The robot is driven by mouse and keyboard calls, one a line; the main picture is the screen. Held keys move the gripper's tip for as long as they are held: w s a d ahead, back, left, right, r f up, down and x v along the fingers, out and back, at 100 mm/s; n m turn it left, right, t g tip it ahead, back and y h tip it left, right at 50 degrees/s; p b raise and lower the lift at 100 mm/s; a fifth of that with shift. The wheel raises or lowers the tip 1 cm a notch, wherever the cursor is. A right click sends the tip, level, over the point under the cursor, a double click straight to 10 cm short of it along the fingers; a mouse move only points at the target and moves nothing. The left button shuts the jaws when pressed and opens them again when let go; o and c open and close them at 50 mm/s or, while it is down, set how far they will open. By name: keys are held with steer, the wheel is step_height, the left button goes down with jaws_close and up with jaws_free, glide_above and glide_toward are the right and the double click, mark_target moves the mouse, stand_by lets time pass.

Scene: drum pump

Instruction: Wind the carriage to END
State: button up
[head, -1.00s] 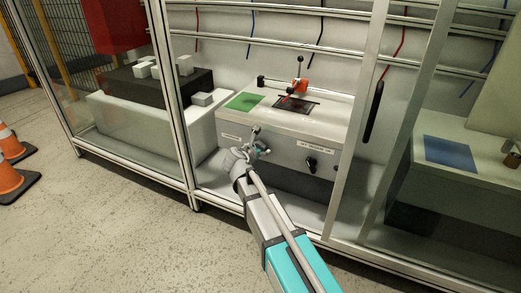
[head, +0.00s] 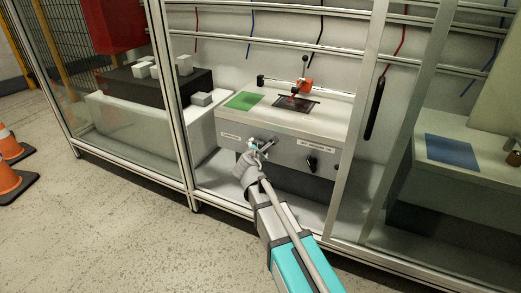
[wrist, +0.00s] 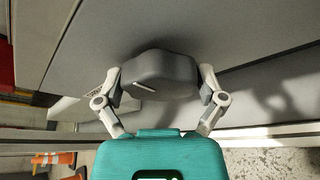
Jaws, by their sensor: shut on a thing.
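The pump box (head: 230,121) stands inside the framed enclosure. A carriage (head: 307,85) with an orange block and a ball-topped lever sits on its top, above a dark plate (head: 296,104). The carriage is to the right of a green patch (head: 245,101). My gripper (head: 258,147) is at the left part of the box's front face, shut on the crank handle (head: 267,143), which it largely hides. In the wrist view, my gripper's fingers (wrist: 162,88) stand on both sides of a dark grey rounded body (wrist: 160,70). The label lettering is too small to read.
A black knob (head: 312,164) sits on the box's front, right of my gripper. An enclosure post (head: 354,130) stands close on the right, another (head: 176,110) on the left. A blue patch (head: 452,150) lies on the right-hand bench. Orange cones (head: 12,178) stand far left on open floor.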

steer(key=shift+s+d, duration=0.1)
steer(key=shift+d, duration=0.05)
steer(key=o, duration=0.8)
steer(key=shift+s+r, duration=0.2)
steer(key=s+a+r+n+h+p, duration=0.1)
steer(key=s+p, duration=0.1)
steer(key=s, duration=0.2)
steer(key=s+a+r+n+g+p, duration=0.1)
steer(key=s+a+r+n+p, duration=0.1)
steer(key=s, duration=0.2)
steer(key=s+a+r+n+h+p, duration=0.1)
steer(key=s+a+r+p, duration=0.1)
steer(key=s+p, duration=0.1)
steer(key=shift+s+n+g+h, duration=0.3)
steer(key=shift+s+n, duration=0.1)
steer(key=shift+s, duration=0.15)
steer(key=shift+w+d, duration=0.1)
